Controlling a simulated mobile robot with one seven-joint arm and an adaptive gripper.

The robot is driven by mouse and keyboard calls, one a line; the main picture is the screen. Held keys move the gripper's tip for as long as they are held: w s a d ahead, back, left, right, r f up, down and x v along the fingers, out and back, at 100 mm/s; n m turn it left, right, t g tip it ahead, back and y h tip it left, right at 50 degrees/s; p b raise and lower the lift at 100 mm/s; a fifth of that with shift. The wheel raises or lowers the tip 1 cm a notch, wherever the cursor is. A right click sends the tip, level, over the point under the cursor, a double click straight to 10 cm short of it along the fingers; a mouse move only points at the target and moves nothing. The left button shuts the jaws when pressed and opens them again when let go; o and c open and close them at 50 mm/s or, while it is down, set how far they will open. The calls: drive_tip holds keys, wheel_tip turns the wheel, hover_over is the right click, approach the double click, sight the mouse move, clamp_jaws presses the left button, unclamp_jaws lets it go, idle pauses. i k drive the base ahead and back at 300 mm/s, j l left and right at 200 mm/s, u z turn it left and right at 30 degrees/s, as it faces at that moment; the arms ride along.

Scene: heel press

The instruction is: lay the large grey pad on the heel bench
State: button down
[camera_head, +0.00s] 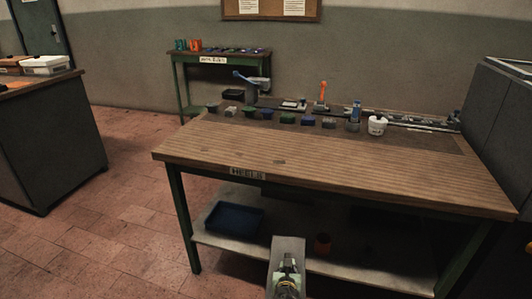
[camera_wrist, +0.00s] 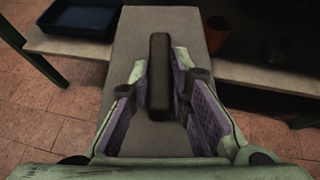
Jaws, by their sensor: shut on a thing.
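The large grey pad (camera_head: 289,244) shows in front of the bench's lower shelf in the head view. It is a flat slab with a dark raised bar (camera_wrist: 159,75), and it fills the middle of the wrist view. My gripper (camera_head: 287,277) is shut on this bar, with one finger on each side, and the pad shows beneath the fingers. The heel bench (camera_head: 330,172) has a brown wooden top and a label (camera_head: 248,173) on its front edge. The pad appears apart from the bench top, near its front side.
Several small blocks, tools and a white pot (camera_head: 377,125) stand along the bench's back strip. The front of the top is mostly clear. A blue tray (camera_head: 234,218) and a reddish cup (camera_head: 322,244) stand on the lower shelf. A grey cabinet (camera_head: 500,120) borders the right.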

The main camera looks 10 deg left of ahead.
sight(431, 171)
drive_tip(key=l+u, duration=0.15)
drive_tip(key=u, duration=0.25)
drive_tip(key=l+u, duration=0.1)
drive_tip(key=u, duration=0.35)
drive_tip(key=k+l, duration=0.2)
drive_tip(key=l, duration=0.2)
drive_tip(key=k+l, duration=0.15)
drive_tip(key=l, duration=0.25)
drive_tip(key=k+l, duration=0.2)
drive_tip(key=l, duration=0.2)
drive_tip(key=k+l, duration=0.2)
drive_tip(key=l, duration=0.2)
drive_tip(key=k+l, duration=0.15)
drive_tip(key=l, duration=0.2)
drive_tip(key=k+l, duration=0.2)
drive_tip(key=l, duration=0.2)
drive_tip(key=k+l, duration=0.15)
drive_tip(key=l, duration=0.25)
drive_tip(key=k+l, duration=0.2)
drive_tip(key=l, duration=0.2)
